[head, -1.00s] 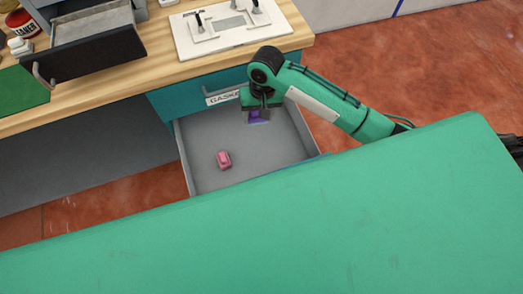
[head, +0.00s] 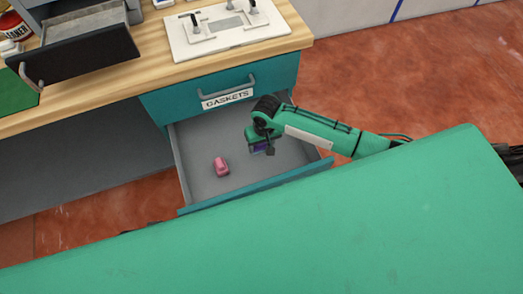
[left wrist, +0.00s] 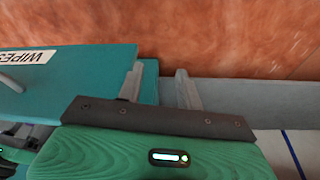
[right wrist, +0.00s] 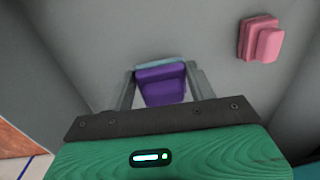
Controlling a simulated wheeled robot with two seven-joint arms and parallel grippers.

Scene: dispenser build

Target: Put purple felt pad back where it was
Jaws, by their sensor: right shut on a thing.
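The purple felt pad (right wrist: 163,86) sits between the fingers of my right gripper (right wrist: 160,78) in the right wrist view. A pale blue edge shows along its far side. In the head view my right gripper (head: 262,149) is over the right part of the open drawer (head: 212,184), with a bit of the purple pad (head: 258,147) showing. I cannot tell whether the pad touches the drawer floor. My left gripper (left wrist: 161,84) shows in the left wrist view, its fingers apart with nothing between them.
A pink block (head: 221,166) lies in the drawer left of the pad. A closed drawer labelled GASKETS (head: 228,99) is above. A white board with fittings (head: 225,28) and an open dark drawer unit (head: 85,50) stand on the counter. A WIPES label (left wrist: 25,57) shows near the left gripper.

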